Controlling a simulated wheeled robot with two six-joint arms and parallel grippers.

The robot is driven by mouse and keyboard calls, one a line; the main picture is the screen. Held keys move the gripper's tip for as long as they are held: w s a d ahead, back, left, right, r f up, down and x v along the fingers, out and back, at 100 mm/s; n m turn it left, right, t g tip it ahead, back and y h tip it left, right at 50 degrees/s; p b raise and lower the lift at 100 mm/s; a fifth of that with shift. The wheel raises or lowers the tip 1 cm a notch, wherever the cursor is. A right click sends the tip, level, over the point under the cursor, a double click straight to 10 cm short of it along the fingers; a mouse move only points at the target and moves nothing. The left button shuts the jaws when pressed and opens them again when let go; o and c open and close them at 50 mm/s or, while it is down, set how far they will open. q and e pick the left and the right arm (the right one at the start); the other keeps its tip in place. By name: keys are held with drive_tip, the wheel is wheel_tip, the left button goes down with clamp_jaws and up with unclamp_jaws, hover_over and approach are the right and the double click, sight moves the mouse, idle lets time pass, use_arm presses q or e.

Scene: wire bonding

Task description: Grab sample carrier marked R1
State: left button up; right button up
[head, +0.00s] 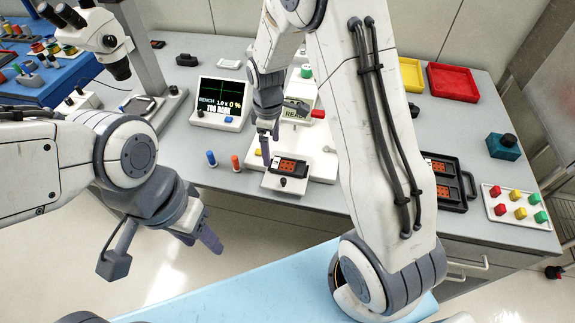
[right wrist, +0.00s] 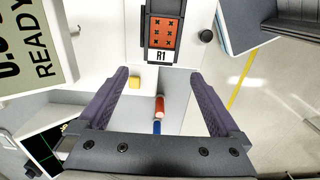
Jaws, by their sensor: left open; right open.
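The sample carrier marked R1 (right wrist: 165,28) is a dark frame with an orange plate and a white R1 label. It lies at the top of the right wrist view, beyond my fingertips and apart from them. In the head view the carrier (head: 290,167) sits on the white stage of the bench machine. My right gripper (right wrist: 158,80) is open and empty, its fingers spread to either side of the carrier's line. In the head view it (head: 266,150) hangs just left of the carrier. My left gripper (head: 208,238) is open and empty, off the bench at the left.
A black tray (head: 466,208) with more orange carriers lies right of my right arm. Blue and orange pegs (head: 235,163) stand left of the stage. A display (head: 219,103) and microscope (head: 104,38) stand behind. A button panel (head: 515,207) is at the right.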

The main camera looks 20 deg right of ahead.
sight(273, 163)
wheel_tip(273, 163, down, 6)
drive_tip(key=shift+s+d+r+p, duration=0.1)
drive_tip(key=shift+s+p, duration=0.05)
drive_tip(key=shift+p, duration=0.45)
drive_tip(key=c, duration=1.4)
